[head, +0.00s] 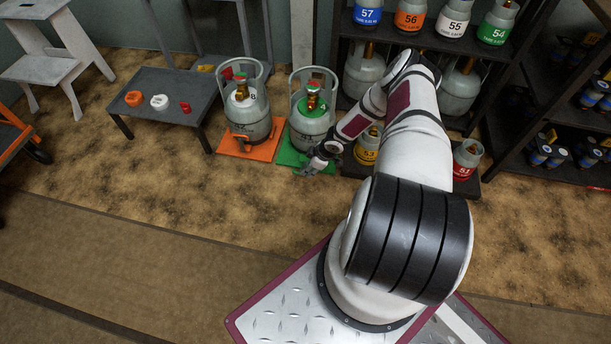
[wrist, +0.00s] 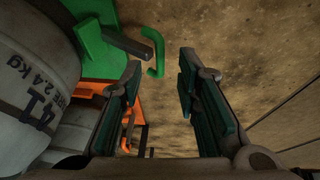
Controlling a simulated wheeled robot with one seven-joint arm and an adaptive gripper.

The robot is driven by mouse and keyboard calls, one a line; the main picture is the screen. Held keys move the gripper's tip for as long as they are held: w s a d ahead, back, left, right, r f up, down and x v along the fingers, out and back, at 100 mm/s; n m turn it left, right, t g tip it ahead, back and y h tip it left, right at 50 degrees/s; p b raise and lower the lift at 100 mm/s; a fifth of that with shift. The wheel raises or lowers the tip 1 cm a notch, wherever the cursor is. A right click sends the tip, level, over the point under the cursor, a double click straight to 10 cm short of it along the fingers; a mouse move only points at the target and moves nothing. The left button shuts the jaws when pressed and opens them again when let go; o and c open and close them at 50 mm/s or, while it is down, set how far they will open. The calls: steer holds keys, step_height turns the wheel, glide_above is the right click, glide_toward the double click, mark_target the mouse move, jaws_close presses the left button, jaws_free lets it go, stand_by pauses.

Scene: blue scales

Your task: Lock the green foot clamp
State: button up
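The green foot clamp shows in the wrist view as a hooked green handle (wrist: 157,54) beside a green block and plate (wrist: 95,48). A dark bar stands near it. In the head view the green plate (head: 288,155) lies on the floor under a grey gas cylinder (head: 313,118) with a green collar. My gripper (head: 308,170) is low at the front of this plate. In the wrist view its two fingers (wrist: 160,85) are apart with nothing between them. The handle is just beyond the fingertips, near the gap. Whether they touch it I cannot tell.
A similar cylinder (head: 249,115) stands on an orange plate (head: 232,150) to the left. A low dark table (head: 165,83) with small caps is further left. Shelves with numbered cylinders (head: 410,15) stand behind my arm. The floor in front is clear.

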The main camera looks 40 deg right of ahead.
steer(key=shift+b+x, duration=2.05)
steer(key=shift+b, duration=0.35)
steer(key=shift+c, duration=0.2)
jaws_close()
